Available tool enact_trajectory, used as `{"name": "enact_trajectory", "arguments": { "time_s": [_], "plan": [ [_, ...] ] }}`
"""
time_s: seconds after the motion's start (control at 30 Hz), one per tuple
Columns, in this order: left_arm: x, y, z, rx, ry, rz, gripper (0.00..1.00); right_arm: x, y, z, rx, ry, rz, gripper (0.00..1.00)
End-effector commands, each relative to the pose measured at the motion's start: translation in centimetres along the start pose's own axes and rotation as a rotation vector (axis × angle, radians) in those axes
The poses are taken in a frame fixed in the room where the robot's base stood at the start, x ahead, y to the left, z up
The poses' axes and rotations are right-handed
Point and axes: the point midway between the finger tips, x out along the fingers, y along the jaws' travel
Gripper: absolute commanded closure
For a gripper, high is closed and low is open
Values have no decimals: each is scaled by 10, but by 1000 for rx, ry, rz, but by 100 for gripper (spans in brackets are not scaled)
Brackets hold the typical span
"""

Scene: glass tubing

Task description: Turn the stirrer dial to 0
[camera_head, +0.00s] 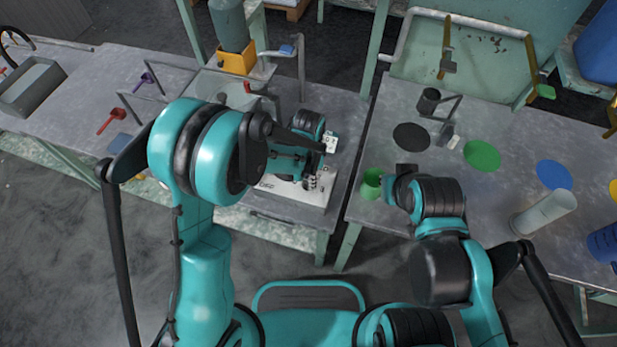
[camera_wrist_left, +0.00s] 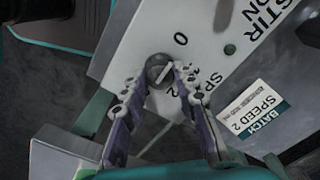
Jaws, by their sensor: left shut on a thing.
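The stirrer (camera_head: 300,190) has a white body near the front right edge of the left bench, partly hidden by my left arm. In the left wrist view, its grey round dial (camera_wrist_left: 159,68) carries a pale slanted pointer line. A "0" and a "2" are printed beside the dial; I cannot tell exactly which mark the pointer meets. My left gripper (camera_wrist_left: 160,78) is shut on the dial, one finger on each side. My right gripper (camera_head: 388,187) is by a green cup (camera_head: 371,181) on the right bench; its fingers are too hidden to read.
A "BATCH SPEED 2" card (camera_wrist_left: 252,108) is beside the dial panel. The right bench has a black disc (camera_head: 411,137), a green disc (camera_head: 482,155), a blue disc (camera_head: 553,175) and a clear cylinder (camera_head: 545,212). A gap separates the benches.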

Motion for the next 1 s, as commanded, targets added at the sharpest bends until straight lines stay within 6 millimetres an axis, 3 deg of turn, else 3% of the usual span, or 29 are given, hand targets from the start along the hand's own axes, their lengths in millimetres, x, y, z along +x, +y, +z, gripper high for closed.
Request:
{"name": "enact_trajectory", "arguments": {
  "time_s": [0.37, 0.4, 0.47, 0.8, 1.0],
  "plan": [
    [0, 0, 0, -5, 0, 0, 100, 0, 0, 0, 0, 0, 0, 100],
    [0, 0, 0, -5, 0, 0, 61, 0, 0, 0, 0, 0, 0, 100],
    [0, 0, 0, -5, 0, 0, 51, 0, 0, 0, 0, 0, 0, 100],
    [-3, 0, 0, -4, 0, 0, 51, 0, 0, 0, 0, 0, 0, 100],
    [-33, 0, 1, -4, 0, 0, 51, 0, 0, 0, 0, 0, 0, 100]
  ]
}}
